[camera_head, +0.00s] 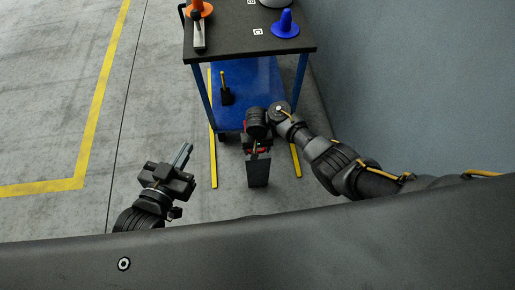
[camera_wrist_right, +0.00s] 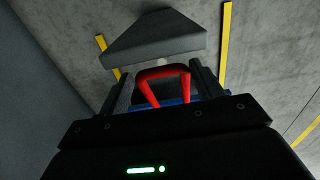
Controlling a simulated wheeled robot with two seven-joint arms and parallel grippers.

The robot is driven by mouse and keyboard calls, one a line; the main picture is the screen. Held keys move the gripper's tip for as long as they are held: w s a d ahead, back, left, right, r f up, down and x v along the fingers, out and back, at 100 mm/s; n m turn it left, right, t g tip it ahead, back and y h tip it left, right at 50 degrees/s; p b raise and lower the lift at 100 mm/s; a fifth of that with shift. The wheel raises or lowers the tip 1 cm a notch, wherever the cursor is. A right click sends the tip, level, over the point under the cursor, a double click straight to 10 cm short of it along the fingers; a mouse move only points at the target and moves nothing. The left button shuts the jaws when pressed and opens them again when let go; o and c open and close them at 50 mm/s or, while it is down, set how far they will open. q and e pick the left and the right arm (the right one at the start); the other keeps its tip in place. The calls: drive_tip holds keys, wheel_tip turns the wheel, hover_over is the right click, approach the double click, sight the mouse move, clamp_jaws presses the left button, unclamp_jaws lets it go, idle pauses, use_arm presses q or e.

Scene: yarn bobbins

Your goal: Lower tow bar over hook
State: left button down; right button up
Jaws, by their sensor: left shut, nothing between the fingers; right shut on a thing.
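The red bar, a loop, shows in the right wrist view (camera_wrist_right: 162,72) between the fingers of my right gripper (camera_wrist_right: 163,82), which is shut on it. In the head view only small red parts (camera_head: 262,150) show below my right wrist. A grey block (camera_head: 258,172) stands just in front of them; in the wrist view a grey wedge-shaped piece (camera_wrist_right: 155,42) lies beyond the loop. A small pale piece shows between wedge and loop. I cannot make out a hook or whether the loop touches it. My left gripper (camera_head: 184,155) is shut and empty, apart at the left.
A cart with a dark top (camera_head: 235,38) and blue lower shelf (camera_head: 255,85) stands ahead. A blue cone (camera_head: 286,24) and an orange cone (camera_head: 200,8) are on top. A grey wall (camera_head: 410,75) is at the right. The floor at the left is clear.

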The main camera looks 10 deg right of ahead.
drive_tip(key=shift+d, duration=0.1)
drive_tip(key=shift+c, duration=1)
drive_tip(key=shift+o, duration=0.2)
drive_tip(key=shift+s+f, duration=0.3)
drive_tip(key=shift+f, duration=0.3)
drive_tip(key=shift+s+f, duration=0.25)
drive_tip(key=shift+f, duration=0.35)
use_arm(q)
drive_tip(key=shift+d+r, duration=0.2)
drive_tip(key=shift+r, duration=0.05)
use_arm(e)
drive_tip(key=shift+s+f, duration=0.1)
drive_tip(key=shift+f, duration=0.1)
drive_tip(key=shift+c, duration=0.2)
drive_tip(key=o, duration=1.1)
drive_tip(key=shift+d, duration=0.1)
drive_tip(key=shift+r, duration=0.1)
